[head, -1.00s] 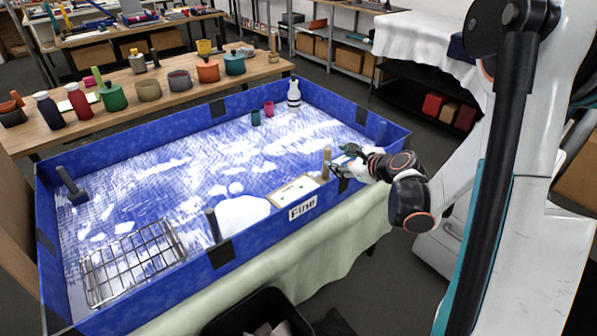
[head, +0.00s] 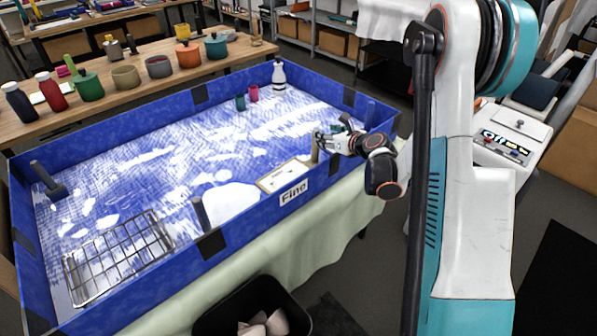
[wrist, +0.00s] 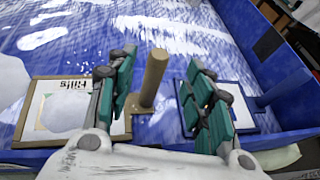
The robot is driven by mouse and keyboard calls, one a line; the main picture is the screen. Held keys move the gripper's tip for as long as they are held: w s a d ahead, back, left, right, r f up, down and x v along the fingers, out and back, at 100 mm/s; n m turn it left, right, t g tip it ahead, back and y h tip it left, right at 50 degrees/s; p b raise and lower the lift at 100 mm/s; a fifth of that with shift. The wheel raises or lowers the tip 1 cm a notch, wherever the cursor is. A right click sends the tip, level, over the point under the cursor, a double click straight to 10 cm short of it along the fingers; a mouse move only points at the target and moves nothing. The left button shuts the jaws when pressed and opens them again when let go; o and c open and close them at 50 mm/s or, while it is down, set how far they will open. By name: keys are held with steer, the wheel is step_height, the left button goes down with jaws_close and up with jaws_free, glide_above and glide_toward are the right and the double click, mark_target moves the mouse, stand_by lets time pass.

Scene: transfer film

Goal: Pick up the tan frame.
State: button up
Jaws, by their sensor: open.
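The tan frame (head: 283,176) lies inside the blue-walled tray at its near wall, behind the label "Fine". My gripper (head: 324,141) is open and empty, above the tray to the right of the frame. In the wrist view my gripper (wrist: 160,68) has its teal fingers spread either side of a tan post (wrist: 152,80), which appears below and between them. Whether they touch the post I cannot tell.
A blue frame (wrist: 222,104) lies right of the post, partly behind my right finger. A white patch (head: 231,198) and a wire rack (head: 118,258) lie to the left in the tray. The near tray wall (head: 250,218) stands close to the tan frame. Bottle and cups stand at the far corner.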

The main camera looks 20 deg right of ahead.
steer(key=b+x, duration=0.2)
steer(key=x, duration=0.3)
steer(key=shift+f, duration=0.25)
jaws_close()
